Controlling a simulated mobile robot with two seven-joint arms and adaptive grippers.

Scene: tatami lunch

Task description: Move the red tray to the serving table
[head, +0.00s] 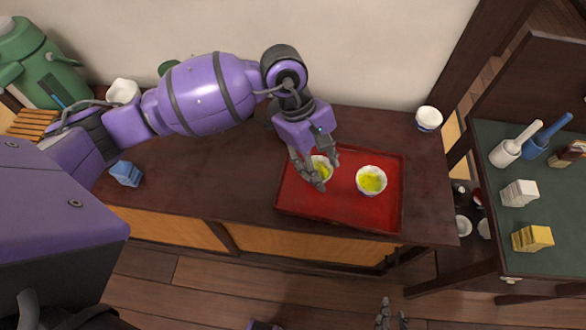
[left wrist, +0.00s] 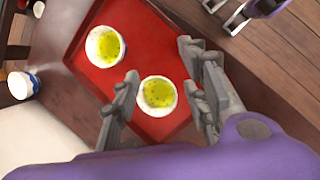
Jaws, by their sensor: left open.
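The red tray (head: 340,208) lies on the dark wooden counter and holds two white bowls of yellow-green food. The right bowl (head: 371,181) stands clear on the tray. My left gripper (head: 322,170) is open over the left bowl (head: 322,162), with a finger on either side of it; I cannot tell whether they touch it. The left wrist view shows the tray (left wrist: 89,72), the bowl between the fingers (left wrist: 157,96) and the other bowl (left wrist: 105,46). My right gripper (head: 392,315) shows only partly at the bottom edge of the head view, away from the tray.
A white and blue cup (head: 428,119) stands at the counter's right end. A blue block (head: 125,173) and a white bowl (head: 123,91) are at the left. A green-topped table (head: 500,240) at the right holds bottles and small blocks. A wall runs behind the counter.

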